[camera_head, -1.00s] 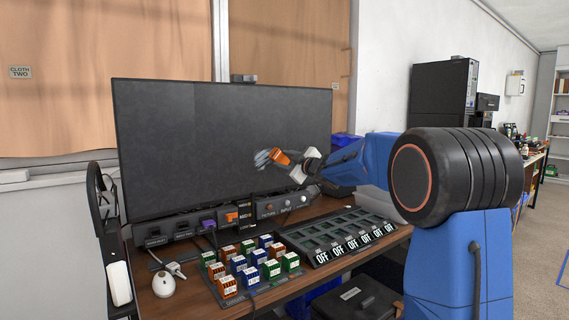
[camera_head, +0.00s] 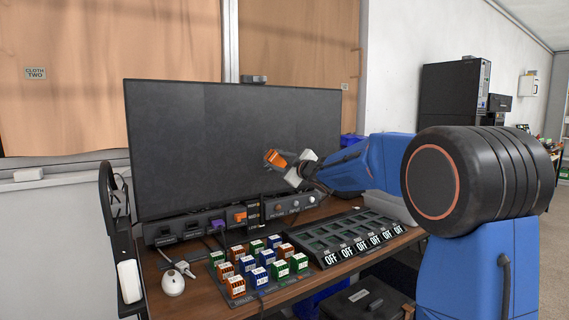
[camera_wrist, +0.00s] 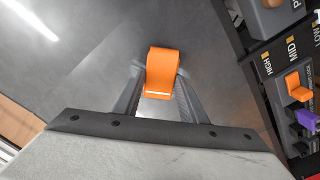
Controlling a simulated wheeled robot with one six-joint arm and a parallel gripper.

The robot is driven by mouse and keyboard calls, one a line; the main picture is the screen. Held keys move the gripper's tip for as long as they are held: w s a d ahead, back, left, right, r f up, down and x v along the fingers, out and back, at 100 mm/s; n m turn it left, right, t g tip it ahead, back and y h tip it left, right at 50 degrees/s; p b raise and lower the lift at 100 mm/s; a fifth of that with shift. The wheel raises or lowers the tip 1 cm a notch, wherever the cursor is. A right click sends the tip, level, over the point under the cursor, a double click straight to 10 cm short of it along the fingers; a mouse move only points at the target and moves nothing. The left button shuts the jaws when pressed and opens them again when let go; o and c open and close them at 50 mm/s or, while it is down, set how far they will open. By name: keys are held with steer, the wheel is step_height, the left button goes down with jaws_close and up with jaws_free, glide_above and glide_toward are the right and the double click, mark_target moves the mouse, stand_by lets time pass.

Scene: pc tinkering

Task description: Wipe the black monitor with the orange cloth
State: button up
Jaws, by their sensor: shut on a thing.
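The black monitor (camera_head: 190,140) stands upright at the back of the wooden desk, and its dark screen fills much of the wrist view (camera_wrist: 80,50). My gripper (camera_head: 280,160) is in front of the right part of the screen. It is shut on the orange cloth (camera_wrist: 162,65), which sits folded between the two fingers. The cloth also shows as a small orange patch in the head view (camera_head: 274,158). I cannot tell whether the cloth touches the screen.
A control box with knobs (camera_head: 290,206) and plug sockets lies below the screen. Several small coloured blocks (camera_head: 262,257) and a black switch panel (camera_head: 352,238) cover the desk front. A white mouse (camera_head: 173,283) and headphones (camera_head: 107,190) are at the left.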

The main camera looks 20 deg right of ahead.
mark_target(267, 158)
steer(key=shift+s+a, duration=0.25)
steer(key=shift+a, duration=0.45)
steer(key=shift+s+a, duration=0.25)
steer(key=shift+a, duration=0.5)
steer(key=shift+s+a, duration=0.25)
steer(key=shift+a, duration=0.45)
steer(key=shift+w+r, duration=0.1)
steer(key=shift+r, duration=0.7)
steer(key=w+d, duration=0.3)
steer(key=d, duration=0.7)
steer(key=shift+f, duration=0.1)
steer(key=v, duration=0.7)
steer(key=shift+s, duration=0.35)
steer(key=shift+s+d, duration=0.1)
steer(key=shift+d, duration=0.05)
steer(key=v, duration=0.6)
steer(key=shift+s, duration=0.35)
